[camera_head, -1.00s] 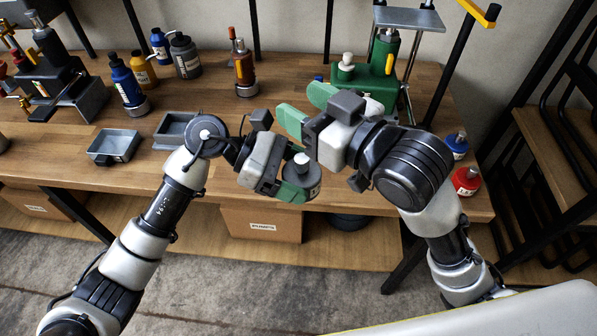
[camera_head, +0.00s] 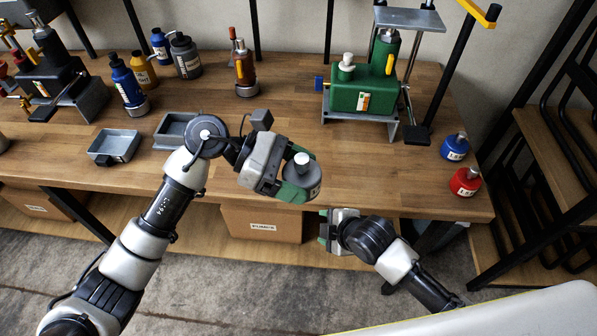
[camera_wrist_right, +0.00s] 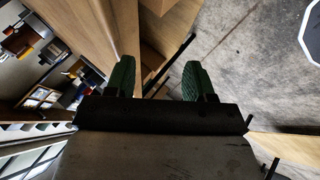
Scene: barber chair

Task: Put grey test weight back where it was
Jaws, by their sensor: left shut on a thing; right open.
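The grey test weight (camera_head: 303,172), with a white knob on top and a label on its side, is held upright in my left gripper (camera_head: 297,180). The green fingers of that gripper are shut around it, over the table's front part. My right gripper (camera_head: 325,230) is low, in front of the table edge and to the right of the left gripper. In the right wrist view its two green fingers (camera_wrist_right: 157,80) are apart with nothing between them. A blue weight (camera_head: 455,147) and a red weight (camera_head: 466,181) stand at the table's right end.
A green pump unit (camera_head: 362,92) on a grey stand is at the back right. Two grey trays (camera_head: 112,147) lie left of centre. Several bottles (camera_head: 186,58) stand at the back left. The wooden table (camera_head: 390,175) is bare at front right. A cardboard box (camera_head: 262,222) is below.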

